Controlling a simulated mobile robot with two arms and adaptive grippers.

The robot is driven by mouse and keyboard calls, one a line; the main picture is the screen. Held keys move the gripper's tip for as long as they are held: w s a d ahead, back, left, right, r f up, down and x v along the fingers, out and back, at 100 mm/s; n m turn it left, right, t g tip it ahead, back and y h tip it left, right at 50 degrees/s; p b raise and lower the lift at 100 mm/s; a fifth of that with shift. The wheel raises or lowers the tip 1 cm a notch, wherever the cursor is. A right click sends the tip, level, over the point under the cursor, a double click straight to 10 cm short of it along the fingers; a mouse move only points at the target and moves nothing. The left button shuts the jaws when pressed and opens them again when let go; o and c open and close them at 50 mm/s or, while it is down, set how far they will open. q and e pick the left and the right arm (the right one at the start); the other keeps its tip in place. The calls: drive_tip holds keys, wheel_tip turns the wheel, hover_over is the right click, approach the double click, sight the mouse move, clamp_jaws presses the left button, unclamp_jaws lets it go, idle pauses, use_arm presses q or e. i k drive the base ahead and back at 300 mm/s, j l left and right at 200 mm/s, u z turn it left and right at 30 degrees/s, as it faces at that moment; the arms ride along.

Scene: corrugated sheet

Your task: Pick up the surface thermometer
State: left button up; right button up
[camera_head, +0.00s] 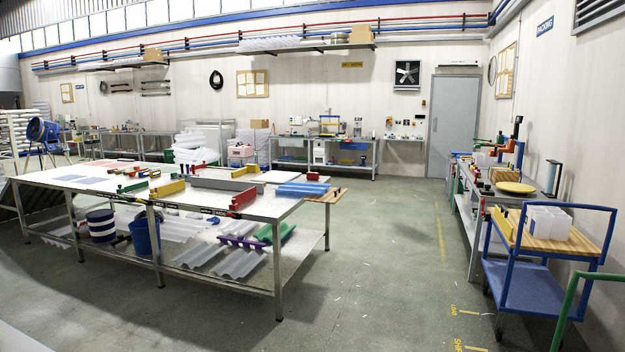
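I cannot pick out a surface thermometer; at this distance the small items on the benches are too small to tell apart. Small tools lie on the long metal table (45,178) at the left and on the side bench (468,192) along the right wall. More small equipment stands on the back bench (345,138). Neither of my grippers is in view.
A blue trolley (528,286) with a wooden top stands at the right, near a green rail (572,308). Corrugated sheets (232,262) and a blue bin (143,236) are on the table's lower shelf. The green floor (385,255) between table and trolley is clear.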

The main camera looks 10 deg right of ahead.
sight(314, 176)
drive_tip(key=i+l+z, duration=0.45)
drive_tip(key=i, duration=0.65)
drive_tip(key=i+j+z, duration=0.15)
drive_tip(key=i+z, duration=0.3)
drive_tip(key=i, duration=2.8)
drive_tip(key=i+u, duration=0.15)
drive_tip(key=i, duration=0.95)
drive_tip(key=i+l+u, duration=0.15)
drive_tip(key=i, duration=0.9)
drive_tip(key=i+u, duration=0.15)
drive_tip(key=i, duration=0.45)
drive_tip(key=i+l+u, duration=0.15)
drive_tip(key=i, duration=0.45)
